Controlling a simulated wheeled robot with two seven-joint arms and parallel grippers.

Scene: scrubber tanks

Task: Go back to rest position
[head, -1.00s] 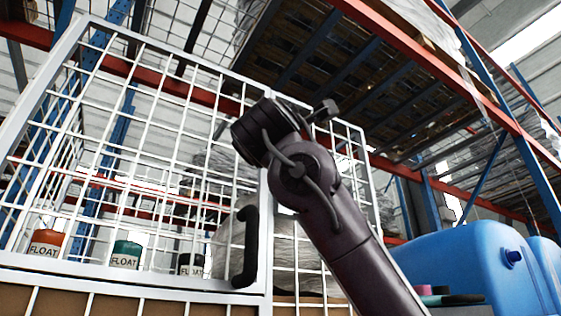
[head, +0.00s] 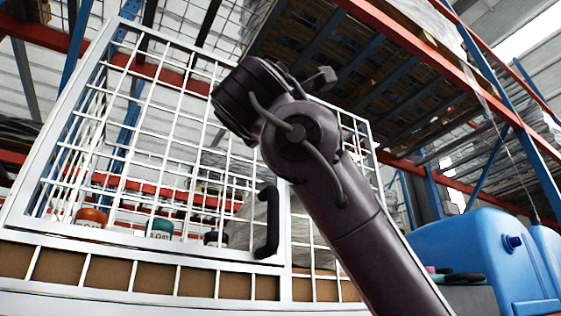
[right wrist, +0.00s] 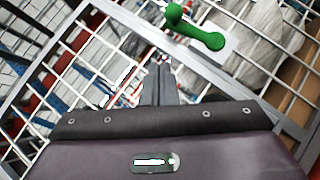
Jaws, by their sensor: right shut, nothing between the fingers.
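My right arm (head: 370,235) rises from the bottom right in the head view, in front of a white wire-mesh cage. Its gripper jaws cannot be made out there. In the right wrist view the right gripper (right wrist: 160,70) is shut, its fingers together with nothing between them, and the mesh is beyond them. My left gripper is not in view.
The white mesh cage door (head: 150,130) has a black handle (head: 267,222). Orange (head: 91,216), teal (head: 161,228) and dark containers stand behind the mesh. A blue tank (head: 480,255) stands at right. A green knobbed piece (right wrist: 200,35) shows in the right wrist view.

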